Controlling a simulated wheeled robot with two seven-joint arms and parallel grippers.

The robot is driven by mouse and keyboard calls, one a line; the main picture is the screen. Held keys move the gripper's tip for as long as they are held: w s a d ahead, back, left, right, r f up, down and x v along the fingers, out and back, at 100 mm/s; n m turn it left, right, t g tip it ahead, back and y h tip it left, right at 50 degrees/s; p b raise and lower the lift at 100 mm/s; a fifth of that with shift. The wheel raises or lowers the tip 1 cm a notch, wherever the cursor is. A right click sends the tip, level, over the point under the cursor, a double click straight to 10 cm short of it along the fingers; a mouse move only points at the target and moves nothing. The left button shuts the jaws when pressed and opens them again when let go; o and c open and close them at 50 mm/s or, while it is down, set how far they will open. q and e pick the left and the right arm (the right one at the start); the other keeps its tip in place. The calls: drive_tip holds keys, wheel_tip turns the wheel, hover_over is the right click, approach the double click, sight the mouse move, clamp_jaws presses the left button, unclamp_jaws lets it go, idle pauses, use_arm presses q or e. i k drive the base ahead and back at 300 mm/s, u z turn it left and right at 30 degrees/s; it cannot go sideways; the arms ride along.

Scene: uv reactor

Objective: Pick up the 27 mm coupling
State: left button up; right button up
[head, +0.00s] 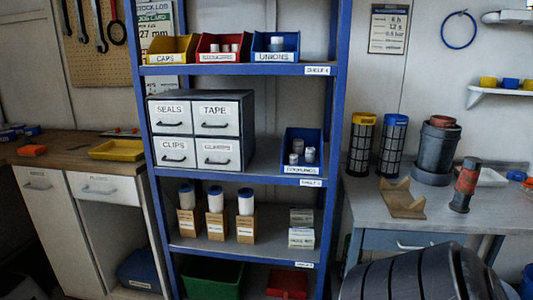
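A blue bin (304,167) on the middle shelf, at its right end, bears a label that seems to read couplings. Grey-white cylindrical couplings of differing size stand in it: a taller one (298,146) at the back, one (310,154) at the right and a smaller one (293,158) at the front left. I cannot tell which is 27 mm. A card on the back wall (157,30) shows "27 mm" in part, behind the shelf post. Neither of my grippers is in view.
Blue shelf posts (334,110) flank the bin's shelf. A drawer cabinet (202,130) stands left of the bin. Yellow (168,49), red (223,47) and blue (276,46) bins sit above. The right bench (355,196) holds filters and a dark pot. A dark ribbed shape fills the lower right.

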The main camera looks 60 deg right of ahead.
sight(310, 151)
drive_tip(key=z, duration=0.2)
drive_tip(key=i, duration=1.35)
drive_tip(key=z, duration=0.65)
